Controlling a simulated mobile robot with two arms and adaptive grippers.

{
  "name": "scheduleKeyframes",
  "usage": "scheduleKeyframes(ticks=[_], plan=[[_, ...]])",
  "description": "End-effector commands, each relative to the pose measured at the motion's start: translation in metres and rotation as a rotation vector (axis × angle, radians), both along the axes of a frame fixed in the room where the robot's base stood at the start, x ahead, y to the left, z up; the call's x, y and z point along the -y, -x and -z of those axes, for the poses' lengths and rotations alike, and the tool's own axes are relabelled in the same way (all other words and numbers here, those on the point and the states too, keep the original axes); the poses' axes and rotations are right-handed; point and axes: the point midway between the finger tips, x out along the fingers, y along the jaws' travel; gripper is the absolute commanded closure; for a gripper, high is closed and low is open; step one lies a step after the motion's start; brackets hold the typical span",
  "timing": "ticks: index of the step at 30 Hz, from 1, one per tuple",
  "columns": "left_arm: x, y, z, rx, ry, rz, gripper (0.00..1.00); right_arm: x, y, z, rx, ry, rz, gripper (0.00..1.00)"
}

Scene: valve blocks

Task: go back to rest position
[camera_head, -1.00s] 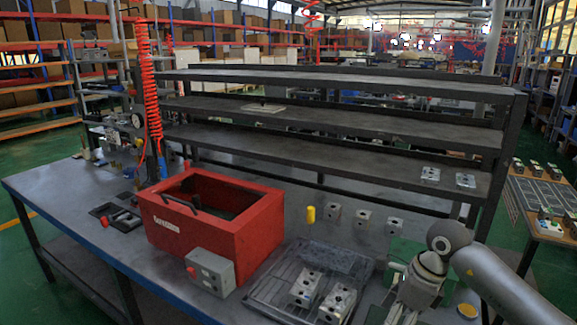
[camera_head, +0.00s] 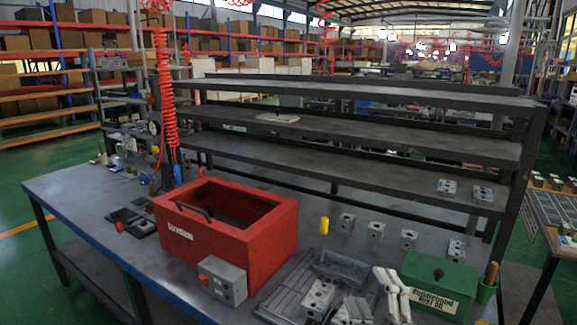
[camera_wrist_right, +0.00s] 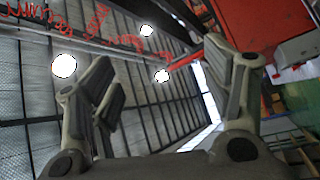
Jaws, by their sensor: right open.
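My right gripper (camera_head: 392,290) shows at the bottom of the head view, with its pale fingers pointing up, in front of the table and left of the green box. In the right wrist view the right gripper (camera_wrist_right: 168,65) is open, its two fingers wide apart. Nothing is between them; the ceiling with its lamps lies behind. My left gripper is in neither view.
The table (camera_head: 75,195) bears a red box (camera_head: 228,255), a grey switch box (camera_head: 222,280), a slotted tray (camera_head: 290,290) with metal valve blocks (camera_head: 318,298), and a green box (camera_head: 440,284). A dark shelf rack (camera_head: 340,135) stands behind.

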Motion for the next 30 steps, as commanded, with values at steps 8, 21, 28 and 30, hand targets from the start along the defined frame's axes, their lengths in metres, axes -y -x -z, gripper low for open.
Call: scheduleKeyframes(ticks=[8, 21, 28, 30], plan=[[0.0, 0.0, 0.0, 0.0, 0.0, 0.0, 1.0, 0.064, 0.073, 0.147, -0.65, -0.46, 0.336, 0.27], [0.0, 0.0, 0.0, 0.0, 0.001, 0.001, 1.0, 0.053, 0.248, 0.258, -1.38, -0.758, 0.621, 0.27], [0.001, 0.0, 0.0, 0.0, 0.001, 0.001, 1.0, 0.047, 0.263, 0.306, -1.49, -0.771, 0.66, 0.27], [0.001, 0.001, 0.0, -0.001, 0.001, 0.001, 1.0, 0.046, 0.26, 0.325, -1.497, -0.767, 0.664, 0.27]])
